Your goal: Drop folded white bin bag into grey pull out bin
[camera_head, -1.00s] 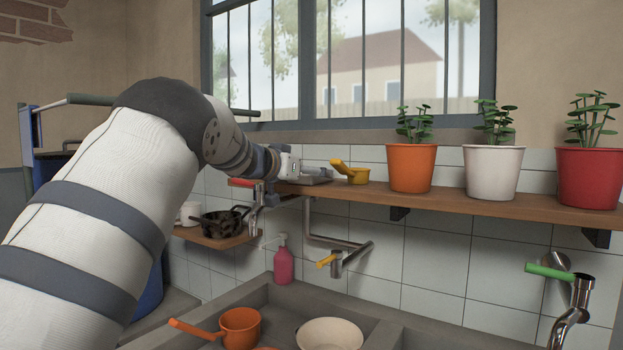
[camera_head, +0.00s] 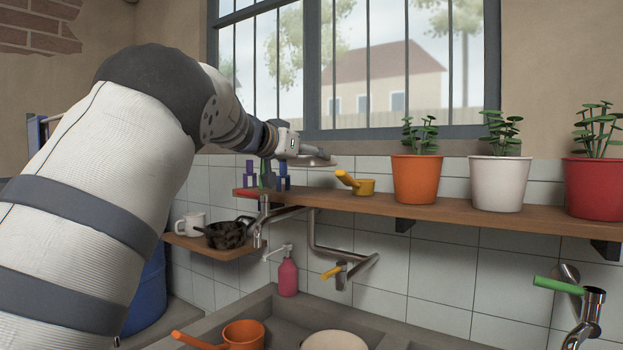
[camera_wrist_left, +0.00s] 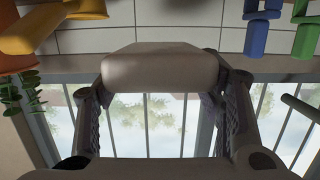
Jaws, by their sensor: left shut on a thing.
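The folded white bin bag (camera_wrist_left: 148,70) is a pale, rounded flat block between the fingers of my left gripper (camera_wrist_left: 160,95) in the left wrist view. In the head view my left gripper (camera_head: 298,153) is shut on the bag (camera_head: 320,160), which appears as a thin light-grey slab held above the wooden shelf, in front of the lower window edge. My arm's links hide part of the left side. The grey pull out bin is not visible. My right gripper is not in view.
The wooden shelf (camera_head: 445,205) carries a yellow scoop (camera_head: 362,186), an orange pot (camera_head: 415,178), a white pot (camera_head: 494,182) and blue peg-like things (camera_head: 283,175). A lower shelf holds a white mug (camera_head: 192,224) and a dark pan (camera_head: 225,235). A pink bottle (camera_head: 287,276) stands by the sink.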

